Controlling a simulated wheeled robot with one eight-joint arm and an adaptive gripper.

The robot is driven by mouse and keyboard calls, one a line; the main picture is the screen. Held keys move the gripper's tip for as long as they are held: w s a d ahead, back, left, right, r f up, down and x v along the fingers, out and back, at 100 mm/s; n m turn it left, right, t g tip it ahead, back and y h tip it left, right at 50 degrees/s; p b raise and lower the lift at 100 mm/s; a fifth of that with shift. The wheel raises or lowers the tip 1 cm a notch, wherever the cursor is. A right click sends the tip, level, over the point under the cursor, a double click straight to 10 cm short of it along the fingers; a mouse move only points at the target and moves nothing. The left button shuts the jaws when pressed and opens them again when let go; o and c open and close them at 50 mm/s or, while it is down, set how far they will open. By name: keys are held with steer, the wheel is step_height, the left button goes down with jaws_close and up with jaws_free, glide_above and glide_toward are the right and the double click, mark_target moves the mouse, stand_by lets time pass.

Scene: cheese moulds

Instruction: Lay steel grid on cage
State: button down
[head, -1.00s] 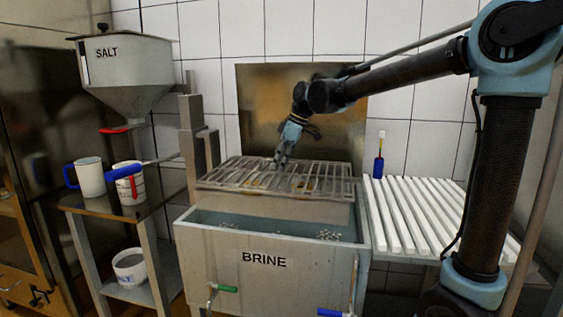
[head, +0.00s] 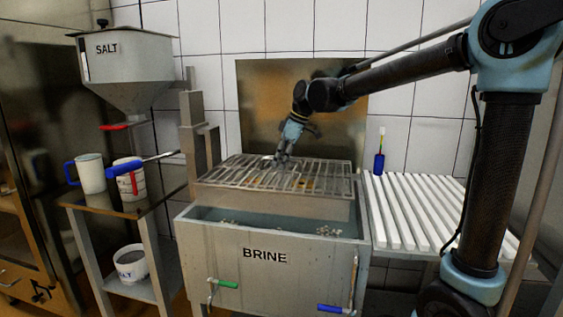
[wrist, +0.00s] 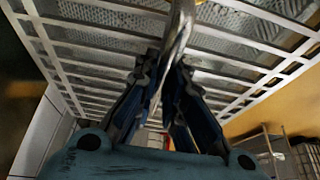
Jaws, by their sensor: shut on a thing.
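My gripper (head: 281,160) points down at the steel grid (head: 318,178), above the rear of the brine tank (head: 215,252). The grid is a flat frame of thin bars and looks about level. In the wrist view, my gripper (wrist: 168,70) is shut on a thin metal part of the grid (wrist: 85,42), with bars spreading out on both sides. A pale box-like wall (head: 270,204) shows directly under the grid's front edge. I cannot tell whether it belongs to the cage, or whether the grid touches it. The cage cannot be made out clearly.
A white slatted rack (head: 425,215) stands right of the tank, with a small blue bottle (head: 379,165) at its back. A grey post (head: 197,150) rises at the tank's left. A side table (head: 105,205) holds mugs, below a salt hopper (head: 125,70).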

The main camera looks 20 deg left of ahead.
steer(key=c, duration=1.6)
jaws_free()
steer(key=shift+f, duration=0.1)
